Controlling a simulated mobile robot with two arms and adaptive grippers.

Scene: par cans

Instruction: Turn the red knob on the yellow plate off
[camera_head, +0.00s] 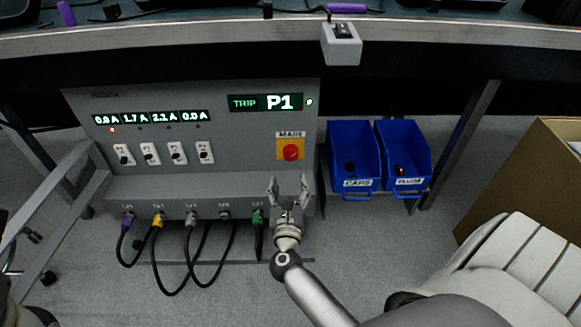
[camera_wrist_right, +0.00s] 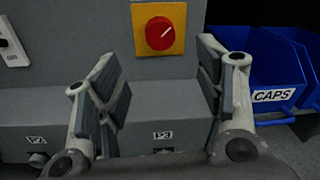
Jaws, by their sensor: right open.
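The red knob (camera_head: 290,152) sits on the yellow plate (camera_head: 282,143) under the label MAIN, at the right of the grey panel's front. In the right wrist view the red knob (camera_wrist_right: 160,33) shows a pale pointer line tilted up to the right, and the yellow plate (camera_wrist_right: 139,13) surrounds it. My right gripper (camera_head: 288,182) is open and empty, below the knob in the head view and apart from it. In the right wrist view its two fingers (camera_wrist_right: 162,88) stand wide apart, with the knob above and between them. My left gripper is not in view.
The grey panel (camera_head: 215,140) has several white switches (camera_head: 150,154), lit displays (camera_head: 265,103) and cables (camera_head: 190,235) plugged in along its lower ledge. Blue bins marked CAPS (camera_head: 351,135) and PLUGS (camera_head: 402,135) stand to its right. A cardboard box (camera_head: 530,165) is farther right.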

